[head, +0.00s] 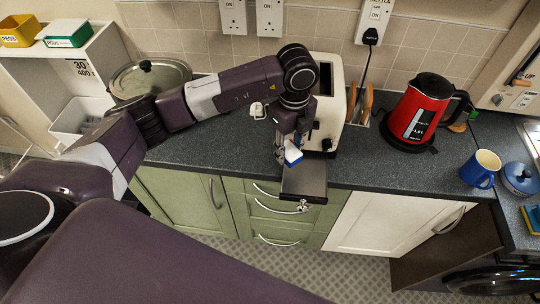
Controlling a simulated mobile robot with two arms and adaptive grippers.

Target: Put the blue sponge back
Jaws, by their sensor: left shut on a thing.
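My left gripper (290,149) reaches down in front of the toaster and is shut on a small blue and white block, which looks like the blue sponge (293,156). My fingers hide part of it. It shows just above or at the back end of a dark rectangular tray (304,190) at the counter's front edge; I cannot tell whether they touch. My right gripper is out of view.
A cream toaster (329,90) stands right behind my gripper. A red kettle (416,110), blue mug (481,168) and blue lidded pot (519,179) stand to the right. A lidded pan (150,78) is at the left. The counter (375,165) is clear before the kettle.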

